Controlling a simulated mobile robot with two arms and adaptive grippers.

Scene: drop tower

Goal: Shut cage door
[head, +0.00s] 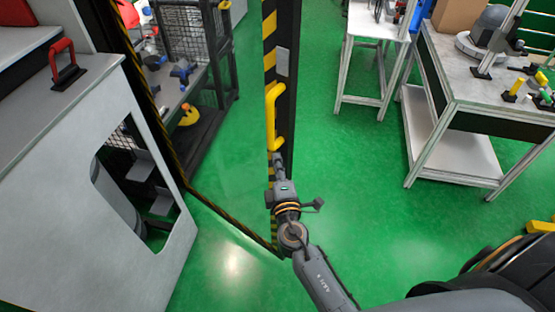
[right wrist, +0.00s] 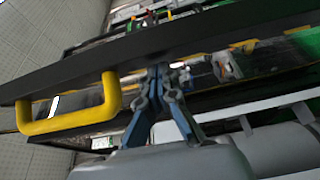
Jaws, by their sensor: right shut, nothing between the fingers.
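The cage door's upright edge (head: 285,60) is a dark post with yellow-and-black stripes. It carries a yellow bar handle (head: 272,112), which also shows at the left in the right wrist view (right wrist: 72,122). My right gripper (head: 277,158) is shut and empty just below the handle's lower end, close to the striped edge. In the right wrist view its fingertips (right wrist: 159,72) are together beside the dark door bar, right of the handle and not around it. Whether they touch the door I cannot tell. My left gripper is not in view.
A striped strip (head: 228,217) runs along the floor to the door edge. A grey cabinet (head: 60,170) with a red handle (head: 66,62) stands left. A mesh cage (head: 185,35) is behind. A workbench (head: 480,80) stands right. Green floor (head: 350,170) is clear between.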

